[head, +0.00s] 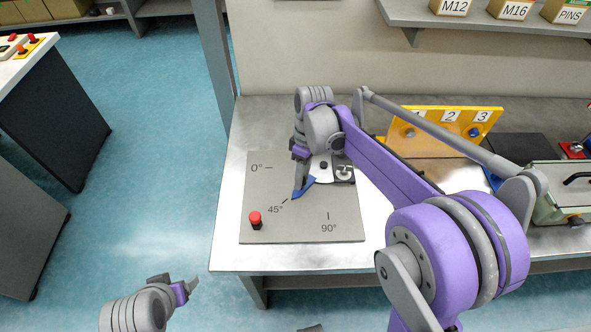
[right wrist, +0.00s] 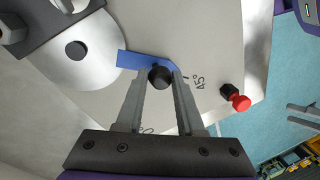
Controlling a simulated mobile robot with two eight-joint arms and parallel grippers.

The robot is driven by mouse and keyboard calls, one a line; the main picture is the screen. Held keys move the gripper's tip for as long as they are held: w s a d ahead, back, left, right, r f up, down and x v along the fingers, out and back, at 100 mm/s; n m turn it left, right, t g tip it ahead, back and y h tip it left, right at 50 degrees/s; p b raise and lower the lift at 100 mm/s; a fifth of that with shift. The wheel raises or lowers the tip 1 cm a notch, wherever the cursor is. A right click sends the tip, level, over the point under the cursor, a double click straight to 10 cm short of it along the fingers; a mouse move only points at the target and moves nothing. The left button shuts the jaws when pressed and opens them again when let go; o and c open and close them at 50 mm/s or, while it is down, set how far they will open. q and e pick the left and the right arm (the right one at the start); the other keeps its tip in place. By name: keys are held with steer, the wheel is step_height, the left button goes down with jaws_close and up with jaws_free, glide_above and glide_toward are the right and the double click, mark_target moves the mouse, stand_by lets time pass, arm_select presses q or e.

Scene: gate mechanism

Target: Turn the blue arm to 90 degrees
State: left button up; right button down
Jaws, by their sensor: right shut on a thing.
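The blue arm (head: 304,187) is joined to a pale round disc (head: 321,170) on a grey plate (head: 262,222) marked 0°, 45° and 90°. Its tip points close to the 45° mark. My right gripper (head: 299,186) reaches down over it. In the right wrist view the blue arm (right wrist: 134,59) carries a black knob (right wrist: 160,77), and the fingers are shut on this knob, one on each side. Part of the blue arm is hidden behind the fingers. My left gripper (head: 179,287) is at the lower left, away from the bench; its finger gap is unclear.
A red button (head: 255,217) stands on the plate's front left corner. A metal latch piece (head: 344,172) is beside the disc. A yellow numbered rack (head: 452,118) and a green case (head: 560,190) stand to the right. The plate around the 90° mark is clear.

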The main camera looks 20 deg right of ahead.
steer(key=s+d+n, duration=0.1)
steer(key=n, duration=0.1)
steer(key=s+d+n, duration=0.1)
steer(key=s+n, duration=0.1)
steer(key=shift+d+h, duration=0.4)
steer(key=shift+s+d+n+g+h+b, duration=0.2)
steer(key=shift+s+d+n, duration=0.1)
steer(key=shift+d+n, duration=0.55)
steer(key=shift+s+d+n+g+h+b, duration=0.1)
steer(key=shift+s+d+n+b, duration=0.3)
steer(key=shift+n, duration=0.65)
steer(key=shift+w+d, duration=0.1)
steer(key=shift+d, duration=0.05)
steer(key=c, duration=0.5)
jaws_free()
steer(key=shift+c, duration=0.2)
steer(key=shift+r, duration=0.1)
step_height(320, 180, up, 10)
steer(key=w+p, duration=0.1)
steer(key=w, duration=0.1)
steer(key=shift+r, duration=0.2)
